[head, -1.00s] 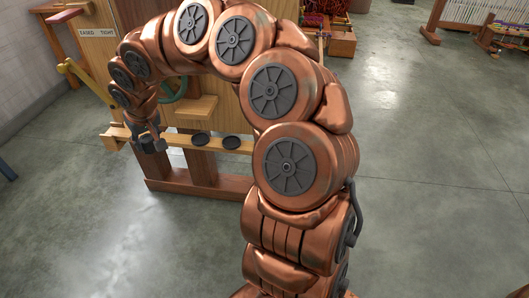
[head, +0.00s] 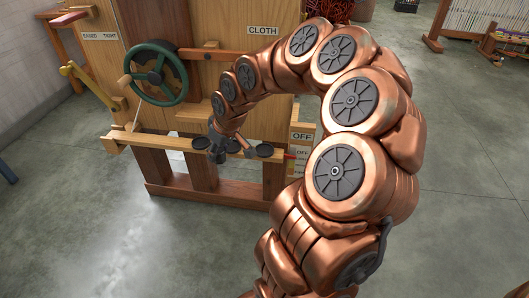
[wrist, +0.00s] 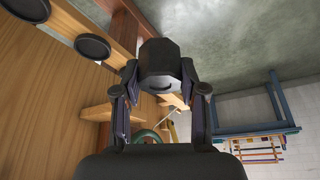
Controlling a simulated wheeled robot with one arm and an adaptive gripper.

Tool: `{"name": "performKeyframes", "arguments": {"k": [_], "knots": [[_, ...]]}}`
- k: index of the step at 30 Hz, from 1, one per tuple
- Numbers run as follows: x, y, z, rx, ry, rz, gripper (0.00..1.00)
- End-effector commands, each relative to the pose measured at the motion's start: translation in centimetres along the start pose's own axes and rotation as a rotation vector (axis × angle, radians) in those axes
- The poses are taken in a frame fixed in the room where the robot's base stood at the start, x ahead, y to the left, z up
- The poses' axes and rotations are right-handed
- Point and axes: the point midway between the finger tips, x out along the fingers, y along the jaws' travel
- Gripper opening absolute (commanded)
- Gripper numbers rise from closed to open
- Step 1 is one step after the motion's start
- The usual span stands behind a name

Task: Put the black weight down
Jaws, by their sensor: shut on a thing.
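The black weight (wrist: 160,58) is a dark faceted block held between the fingertips of my gripper (wrist: 160,82) in the wrist view. In the head view my gripper (head: 217,153) is at the wooden rail (head: 175,143) on the front of the wooden machine, near round black discs. One disc (head: 265,150) shows to the right of my gripper; another (head: 234,146) is close beside it and partly covered. In the wrist view two discs (wrist: 92,46) lie on the wood to the left of the weight, apart from it. The weight's underside is hidden.
The machine has a green handwheel (head: 158,74), a yellow lever (head: 82,80) and a red-tipped lever (head: 289,156) by an OFF sign (head: 302,137). A blue frame (wrist: 255,110) shows in the wrist view. The grey floor (head: 90,215) in front is clear.

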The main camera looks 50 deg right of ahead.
Motion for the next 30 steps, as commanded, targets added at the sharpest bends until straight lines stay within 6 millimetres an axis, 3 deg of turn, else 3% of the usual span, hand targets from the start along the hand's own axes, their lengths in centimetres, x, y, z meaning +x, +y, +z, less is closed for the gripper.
{"name": "performKeyframes", "arguments": {"k": [9,16,22,30], "knots": [[-0.3,4.5,7.0,-0.043,0.0,-0.021,0.0],[-0.8,6.2,10.8,-0.076,0.001,-0.032,0.0],[-0.9,6.7,11.9,-0.092,0.001,-0.038,0.0],[0.1,9.4,10.2,-0.094,-0.001,-0.04,0.0]]}}
